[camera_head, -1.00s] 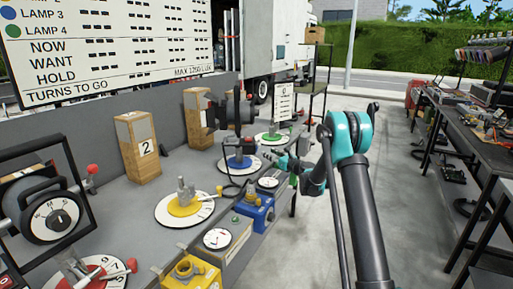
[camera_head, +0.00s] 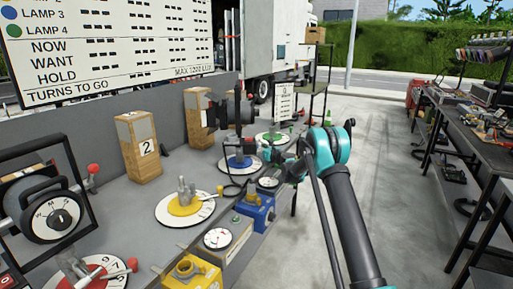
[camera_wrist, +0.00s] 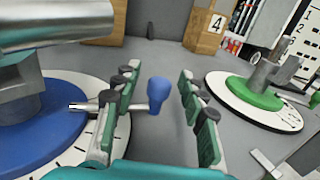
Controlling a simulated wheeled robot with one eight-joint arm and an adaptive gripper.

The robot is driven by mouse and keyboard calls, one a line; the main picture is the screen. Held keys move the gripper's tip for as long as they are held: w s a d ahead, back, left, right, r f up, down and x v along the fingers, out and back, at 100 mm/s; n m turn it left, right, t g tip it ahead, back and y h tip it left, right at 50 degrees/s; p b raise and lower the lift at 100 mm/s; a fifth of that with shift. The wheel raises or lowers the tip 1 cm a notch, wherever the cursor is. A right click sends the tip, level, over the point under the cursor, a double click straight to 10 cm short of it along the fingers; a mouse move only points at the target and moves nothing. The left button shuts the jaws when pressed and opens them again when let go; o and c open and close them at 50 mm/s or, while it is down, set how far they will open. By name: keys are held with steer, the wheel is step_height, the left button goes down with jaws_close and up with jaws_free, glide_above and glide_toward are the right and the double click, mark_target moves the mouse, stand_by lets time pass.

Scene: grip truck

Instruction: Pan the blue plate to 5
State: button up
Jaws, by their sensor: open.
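The blue plate (camera_head: 240,162) is a blue disc on a white marked dial on the bench, with a grey fixture on top. It also shows at the left of the wrist view (camera_wrist: 35,140). A short metal handle sticks out from it and ends in a blue knob (camera_wrist: 158,92). My gripper (camera_wrist: 155,100) is open, with its green-padded fingers on either side of the knob and a gap on both sides. In the head view my gripper (camera_head: 287,165) is beside the blue plate, partly hidden by my arm. The dial's numbers are too small to read.
The green plate (camera_wrist: 258,93) stands to the right in the wrist view. The yellow plate (camera_head: 186,204) and a red plate (camera_head: 93,272) are nearer on the bench. A blue box (camera_head: 258,210) and yellow box (camera_head: 190,275) line its edge. A post marked 4 (camera_wrist: 205,30) stands behind.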

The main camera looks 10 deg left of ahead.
steer(key=shift+c, duration=0.5)
jaws_close()
steer(key=shift+d, duration=0.1)
steer(key=shift+s+d+m+t+h, duration=0.9)
steer(key=shift+m+t+h, duration=0.2)
steer(key=shift+h, duration=0.2)
steer(key=shift+s+d+m+t+h, duration=0.6)
steer(key=shift+s+d+m+h, duration=0.25)
steer(key=shift+h, duration=0.45)
steer(key=shift+s+d+m+t+h, duration=0.65)
steer(key=shift+m+h, duration=0.3)
steer(key=shift+h, duration=0.35)
steer(key=shift+s, duration=0.1)
steer(key=shift+o, duration=0.5)
jaws_free()
